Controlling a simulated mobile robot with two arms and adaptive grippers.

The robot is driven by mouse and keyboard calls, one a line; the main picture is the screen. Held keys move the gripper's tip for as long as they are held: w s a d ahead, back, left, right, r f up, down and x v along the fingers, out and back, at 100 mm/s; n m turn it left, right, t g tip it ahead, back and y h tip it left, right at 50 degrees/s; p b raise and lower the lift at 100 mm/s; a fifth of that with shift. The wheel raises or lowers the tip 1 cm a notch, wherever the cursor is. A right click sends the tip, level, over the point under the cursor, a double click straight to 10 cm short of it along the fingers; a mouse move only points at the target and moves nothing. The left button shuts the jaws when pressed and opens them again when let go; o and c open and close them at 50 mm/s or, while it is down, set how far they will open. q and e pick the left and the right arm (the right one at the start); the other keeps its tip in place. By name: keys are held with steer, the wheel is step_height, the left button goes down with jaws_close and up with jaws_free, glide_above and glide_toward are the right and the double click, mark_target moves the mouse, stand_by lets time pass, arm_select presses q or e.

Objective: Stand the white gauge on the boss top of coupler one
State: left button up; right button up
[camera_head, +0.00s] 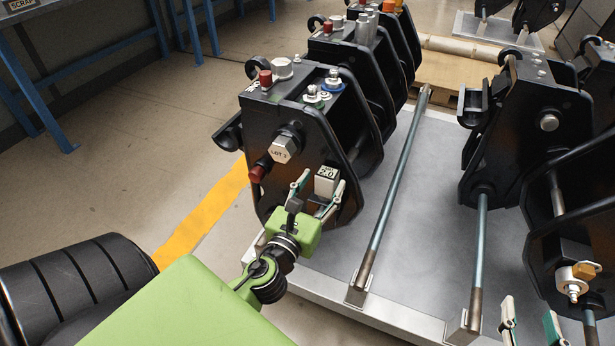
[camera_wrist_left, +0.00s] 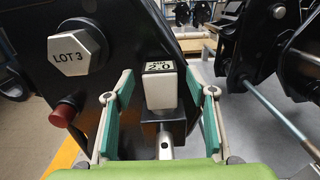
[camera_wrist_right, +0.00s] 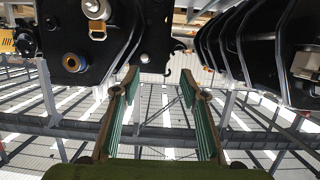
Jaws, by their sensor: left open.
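The white gauge (camera_head: 327,181) is a small upright block with a dark "2.0" label on top. In the left wrist view the gauge (camera_wrist_left: 160,90) stands on a black block at the near coupler's front. My left gripper (camera_head: 321,184) is open, one finger on each side of it, with gaps visible in the wrist view. The near black coupler (camera_head: 300,110) carries a "LOT 3" hex head (camera_head: 286,147). No number marks it as coupler one, and I cannot tell which top part is the boss. My right gripper (camera_wrist_right: 162,105) is open and empty.
On the near coupler's top are a red cap (camera_head: 265,79), a grey cylinder (camera_head: 283,68) and fittings (camera_head: 317,97). More couplers stand behind it and at right (camera_head: 530,120). A red knob (camera_wrist_left: 63,114) sticks out left of the gauge.

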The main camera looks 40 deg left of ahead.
arm_select(q)
steer(key=b+v, duration=0.2)
steer(key=v, duration=0.8)
steer(key=w+d+r+n+t+h, duration=0.1)
steer(key=d+r+n+h, duration=0.3)
steer(key=n, duration=1.1)
steer(key=w+d+r+n+t+h, duration=0.2)
steer(key=w+d+r+n+h, duration=0.2)
steer(key=d+r+n, duration=0.6)
steer(key=d+n+h, duration=0.1)
steer(key=d+n, duration=0.2)
steer(key=n, duration=0.2)
steer(key=shift+r+n+h, duration=0.25)
steer(key=shift+n+h, duration=0.05)
arm_select(e)
step_height(320, 180, up, 13)
steer(key=a+t+y, duration=0.1)
steer(key=t+y, duration=0.1)
steer(key=t, duration=0.4)
steer(key=shift+w+a+f+t, duration=0.2)
steer(key=shift+a+t, duration=0.1)
steer(key=shift+a, duration=0.05)
arm_select(q)
steer(key=shift+w+d, duration=0.1)
steer(key=shift+w, duration=0.05)
